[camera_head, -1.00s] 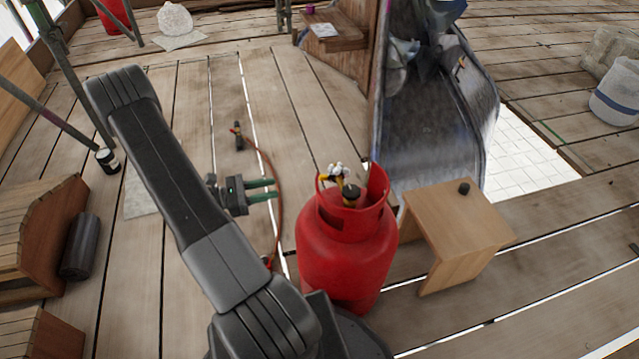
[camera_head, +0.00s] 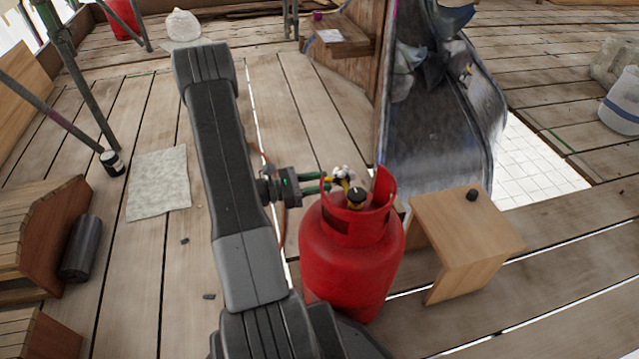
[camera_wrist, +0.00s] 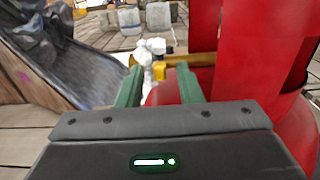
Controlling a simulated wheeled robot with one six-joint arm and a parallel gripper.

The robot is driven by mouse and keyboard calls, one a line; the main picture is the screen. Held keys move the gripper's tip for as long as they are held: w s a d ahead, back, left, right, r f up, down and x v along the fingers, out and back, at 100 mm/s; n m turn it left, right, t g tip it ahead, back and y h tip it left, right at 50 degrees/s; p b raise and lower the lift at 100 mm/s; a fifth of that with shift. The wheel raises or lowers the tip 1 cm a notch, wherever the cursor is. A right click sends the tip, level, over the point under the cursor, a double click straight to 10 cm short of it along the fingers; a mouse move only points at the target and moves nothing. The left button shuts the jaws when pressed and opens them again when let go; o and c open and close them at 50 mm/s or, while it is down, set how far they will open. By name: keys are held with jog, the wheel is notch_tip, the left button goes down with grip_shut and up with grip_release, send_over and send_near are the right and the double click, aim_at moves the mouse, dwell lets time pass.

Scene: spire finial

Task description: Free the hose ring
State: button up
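The red gas cylinder (camera_head: 350,255) stands upright on the planks, with a cut-out collar around its top. Inside the collar are a white and yellow valve fitting (camera_head: 342,175) and a black knob (camera_head: 356,196). An orange-red hose (camera_head: 283,234) shows partly behind my arm. I cannot make out the hose ring for certain. My gripper (camera_head: 328,182) is at the collar's left side, pointing at the fitting. In the wrist view my green fingers (camera_wrist: 160,70) are apart, with the white fitting (camera_wrist: 150,48) and a yellow part (camera_wrist: 159,70) showing between them, apparently beyond the tips.
Scaffold poles (camera_head: 75,75) and wooden blocks (camera_head: 35,230) are at left.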

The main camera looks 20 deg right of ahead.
jog(key=shift+d, duration=0.15)
grip_shut()
jog(key=r+y+p, duration=0.1)
jog(key=p, duration=0.1)
jog(key=y+p, duration=0.2)
jog(key=shift+d+r, duration=0.25)
jog(key=shift+r, duration=0.1)
grip_release()
